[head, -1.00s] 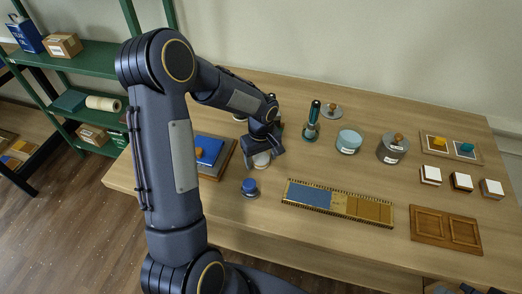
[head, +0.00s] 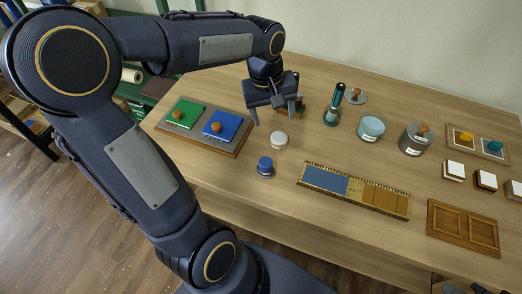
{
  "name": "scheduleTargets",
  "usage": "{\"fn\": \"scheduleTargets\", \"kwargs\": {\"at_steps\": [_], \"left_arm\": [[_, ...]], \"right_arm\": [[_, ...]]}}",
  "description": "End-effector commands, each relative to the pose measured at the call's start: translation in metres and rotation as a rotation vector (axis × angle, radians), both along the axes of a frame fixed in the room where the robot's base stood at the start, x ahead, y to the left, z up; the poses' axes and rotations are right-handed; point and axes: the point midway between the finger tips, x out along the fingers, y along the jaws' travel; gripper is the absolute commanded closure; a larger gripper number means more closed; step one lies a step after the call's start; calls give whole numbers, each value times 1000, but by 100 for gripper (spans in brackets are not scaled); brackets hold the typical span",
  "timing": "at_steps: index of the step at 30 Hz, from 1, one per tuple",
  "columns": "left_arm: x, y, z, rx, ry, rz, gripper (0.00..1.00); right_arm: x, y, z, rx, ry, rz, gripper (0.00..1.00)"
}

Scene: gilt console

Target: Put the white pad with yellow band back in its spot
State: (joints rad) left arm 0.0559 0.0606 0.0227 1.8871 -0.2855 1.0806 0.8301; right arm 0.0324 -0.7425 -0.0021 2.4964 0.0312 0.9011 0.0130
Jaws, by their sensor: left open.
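A small round white pad with a thin yellowish band (head: 279,141) lies on the wooden table between the blue-topped round piece and my left gripper. My left gripper (head: 274,119) is open and empty, pointing down, just above and behind the pad. Its fingers are apart from the pad in the picture. A few dark parts (head: 472,289) at the bottom right edge may be my right gripper, but they are cut off and too small to read. No marked spot for the pad can be made out.
A board with a green and a blue plate (head: 222,125) is left of the pad. The blue-topped piece (head: 265,168) stands in front. A long gold-edged strip (head: 353,190) lies front right. A green bottle (head: 333,105), a teal tin (head: 371,129) and a grey tin (head: 415,140) stand farther right.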

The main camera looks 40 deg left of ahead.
Motion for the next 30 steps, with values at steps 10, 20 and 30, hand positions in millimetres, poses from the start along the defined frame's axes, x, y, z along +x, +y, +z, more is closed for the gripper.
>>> {"fn": "scheduleTargets", "kwargs": {"at_steps": [10,20,30], "left_arm": [[-135,-46,18,-62,-386,-452,31],[-161,-63,7,-46,-498,-576,31],[-160,-63,8,-45,-496,-574,31]], "right_arm": [[0,0,0,0,0,0,100],[0,0,0,0,0,0,100],[0,0,0,0,0,0,100]]}}
